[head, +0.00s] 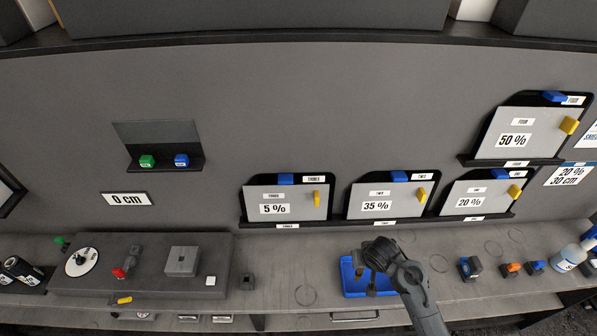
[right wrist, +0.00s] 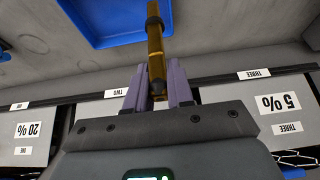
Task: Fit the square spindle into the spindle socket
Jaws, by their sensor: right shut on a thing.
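My right gripper (head: 372,272) hangs over the blue tray (head: 350,285) on the bench. In the right wrist view its two purple fingers (right wrist: 159,90) are shut on a slim brass-coloured bar with dark bands, which I take to be the square spindle (right wrist: 155,45). The bar points away from the fingers, with the blue tray (right wrist: 90,25) behind it. In the head view the bar is too small and dark to make out clearly. My left gripper is not in view.
A raised grey platform (head: 150,290) at left carries a white disc (head: 82,262), a red-handled part (head: 120,272) and a grey block (head: 182,261). Blue and orange tools (head: 512,268) and a spray bottle (head: 572,255) stand at right.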

